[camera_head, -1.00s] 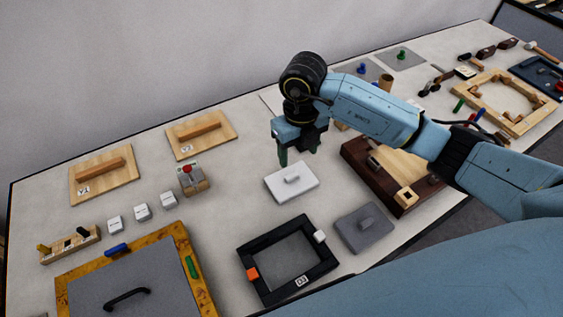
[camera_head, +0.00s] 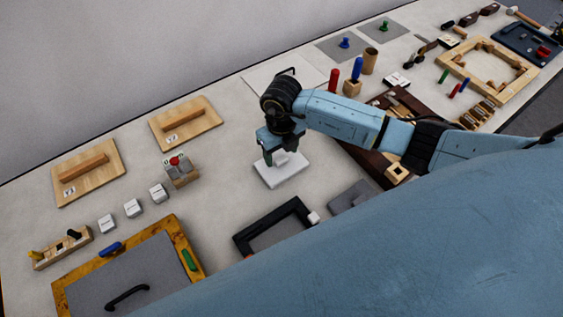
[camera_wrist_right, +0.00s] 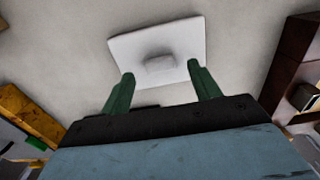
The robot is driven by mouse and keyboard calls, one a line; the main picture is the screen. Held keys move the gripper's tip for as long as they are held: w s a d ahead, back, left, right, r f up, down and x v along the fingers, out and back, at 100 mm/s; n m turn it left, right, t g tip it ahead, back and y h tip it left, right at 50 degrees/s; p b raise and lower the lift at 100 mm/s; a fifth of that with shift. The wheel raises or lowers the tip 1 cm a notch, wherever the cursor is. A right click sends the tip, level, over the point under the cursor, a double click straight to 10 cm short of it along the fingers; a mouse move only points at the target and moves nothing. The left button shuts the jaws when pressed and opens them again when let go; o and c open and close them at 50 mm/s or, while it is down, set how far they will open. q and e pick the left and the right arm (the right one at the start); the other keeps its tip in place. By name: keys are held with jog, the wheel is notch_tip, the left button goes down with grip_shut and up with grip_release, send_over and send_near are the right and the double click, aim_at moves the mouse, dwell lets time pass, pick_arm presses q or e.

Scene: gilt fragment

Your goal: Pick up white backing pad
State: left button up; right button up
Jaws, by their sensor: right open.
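The white backing pad (camera_head: 284,173) is a flat white slab with a small raised grip block on top. It lies on the table near the middle of the head view. It also shows in the right wrist view (camera_wrist_right: 185,42), with its block between and beyond the fingertips. My left gripper is not in view.
A black frame (camera_head: 246,243) and a grey pad (camera_head: 347,196) lie in front of the white pad. A dark wooden tray (camera_head: 366,160) is to the right. Bare table lies behind the pad.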

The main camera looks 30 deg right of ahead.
aim_at(281, 163)
jog(key=shift+f, duration=1.25)
jog(key=shift+w, duration=0.1)
jog(key=c, duration=1.1)
